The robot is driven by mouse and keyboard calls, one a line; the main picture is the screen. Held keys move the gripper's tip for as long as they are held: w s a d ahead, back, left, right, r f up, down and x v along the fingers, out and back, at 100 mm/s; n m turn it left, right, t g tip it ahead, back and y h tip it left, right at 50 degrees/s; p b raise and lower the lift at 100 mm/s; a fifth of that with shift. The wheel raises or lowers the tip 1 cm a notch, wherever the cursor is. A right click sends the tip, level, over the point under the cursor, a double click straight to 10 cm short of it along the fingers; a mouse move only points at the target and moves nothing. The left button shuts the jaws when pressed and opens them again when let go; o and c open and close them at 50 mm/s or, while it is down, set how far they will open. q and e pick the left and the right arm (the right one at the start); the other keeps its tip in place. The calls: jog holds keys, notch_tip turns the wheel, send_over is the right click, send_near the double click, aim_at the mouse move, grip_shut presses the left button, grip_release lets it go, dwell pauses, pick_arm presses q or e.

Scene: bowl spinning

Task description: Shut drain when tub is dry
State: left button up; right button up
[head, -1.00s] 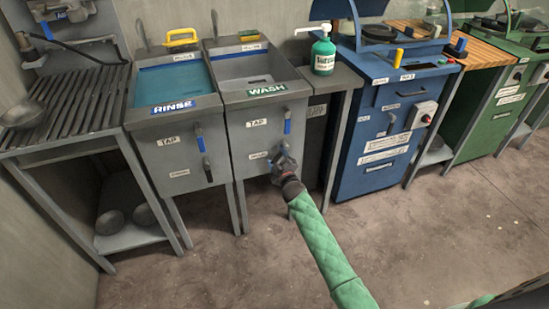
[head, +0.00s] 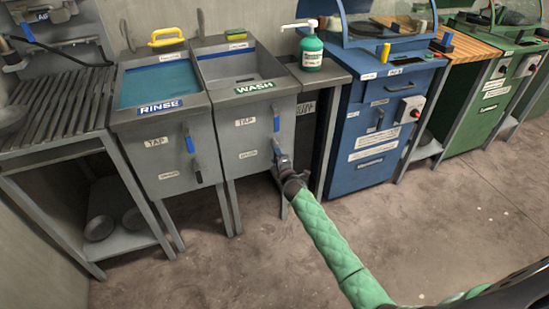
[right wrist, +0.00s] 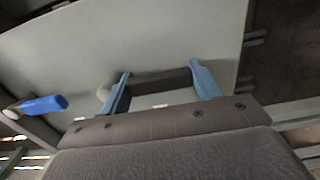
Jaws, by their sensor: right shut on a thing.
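The wash tub (head: 258,102) is a grey metal sink with a WASH sign. Its basin (head: 235,70) looks grey, with no standing water that I can make out; I cannot tell if it is damp. A blue tap lever (head: 277,123) hangs down on its front and also shows in the right wrist view (right wrist: 42,104). My right gripper (head: 280,154) is at the drain handle below the tap, hiding most of it in the head view. In the right wrist view, the blue fingers of my right gripper (right wrist: 162,88) are shut on the dark drain handle (right wrist: 160,80). My left gripper is out of view.
The rinse tub (head: 160,106) on the left holds blue water. A slatted rack (head: 60,112) stands further left. A green soap bottle (head: 312,52) stands right of the wash tub, before a blue cabinet (head: 375,125). The floor (head: 235,270) in front is clear.

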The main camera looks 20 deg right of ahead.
jog(key=shift+f, duration=0.1)
dwell(0.3)
jog(key=o, duration=1.4)
jog(key=s, duration=0.7)
jog(key=shift+s+d, duration=0.15)
jog(key=shift+s, duration=0.25)
